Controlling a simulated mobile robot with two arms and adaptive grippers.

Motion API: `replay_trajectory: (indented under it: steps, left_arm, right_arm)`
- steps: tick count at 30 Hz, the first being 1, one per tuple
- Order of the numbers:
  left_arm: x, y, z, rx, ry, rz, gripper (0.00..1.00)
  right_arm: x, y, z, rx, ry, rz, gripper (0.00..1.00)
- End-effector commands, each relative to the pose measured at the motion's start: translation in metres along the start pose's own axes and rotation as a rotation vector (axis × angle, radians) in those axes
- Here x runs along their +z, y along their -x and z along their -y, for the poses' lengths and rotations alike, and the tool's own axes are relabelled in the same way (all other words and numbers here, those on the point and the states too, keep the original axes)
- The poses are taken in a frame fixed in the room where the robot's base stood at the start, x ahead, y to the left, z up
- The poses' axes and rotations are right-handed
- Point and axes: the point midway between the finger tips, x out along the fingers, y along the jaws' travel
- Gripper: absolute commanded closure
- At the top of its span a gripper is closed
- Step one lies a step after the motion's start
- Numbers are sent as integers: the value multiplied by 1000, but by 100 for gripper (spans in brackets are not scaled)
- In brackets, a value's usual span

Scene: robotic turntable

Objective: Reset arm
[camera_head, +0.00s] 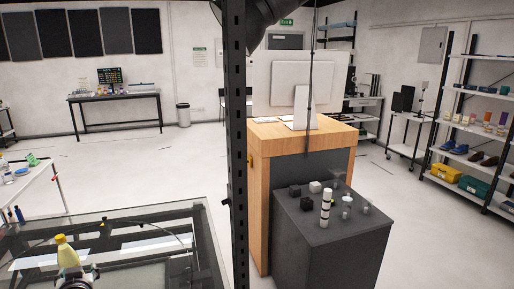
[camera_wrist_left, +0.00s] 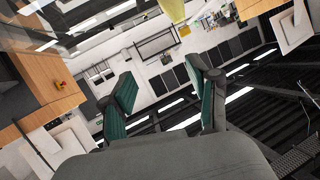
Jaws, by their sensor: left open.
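My left gripper (camera_wrist_left: 163,92) shows in the left wrist view. Its two green-padded fingers stand well apart with nothing between them. The wrist view is tilted, with the room behind the fingers. I cannot make out this gripper in the head view. My right gripper is in neither view.
A dark upright post (camera_head: 236,150) crosses the head view. A wooden desk (camera_head: 262,190) with a monitor (camera_head: 303,95) stands behind a dark grey block (camera_head: 330,250) carrying small objects. Shelves (camera_head: 470,130) stand at the right. The white floor (camera_head: 150,165) is open at mid-left.

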Motion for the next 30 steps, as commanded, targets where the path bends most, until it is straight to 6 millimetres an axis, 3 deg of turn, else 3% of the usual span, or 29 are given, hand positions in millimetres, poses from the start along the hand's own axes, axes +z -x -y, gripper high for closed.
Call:
replay_trajectory:
  steps: [6, 9, 12, 18, 27, 28, 30]
  left_arm:
    - [119, 85, -44, 196, -169, 271, 40]
    - [165, 133, -58, 294, -237, 396, 40]
    - [196, 171, -65, 370, -287, 491, 40]
    - [236, 232, -70, 482, -355, 630, 40]
    - [272, 308, -68, 620, -430, 792, 40]
    - [275, 315, -68, 632, -437, 806, 40]
    - [295, 298, -76, 624, -437, 809, 40]
  right_arm:
    - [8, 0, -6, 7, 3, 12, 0]
    - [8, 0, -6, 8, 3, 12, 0]
    - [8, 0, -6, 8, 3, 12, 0]
    - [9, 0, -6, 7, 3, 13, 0]
    - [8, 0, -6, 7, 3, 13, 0]
    - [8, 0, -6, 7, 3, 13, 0]
    - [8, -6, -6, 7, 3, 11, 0]
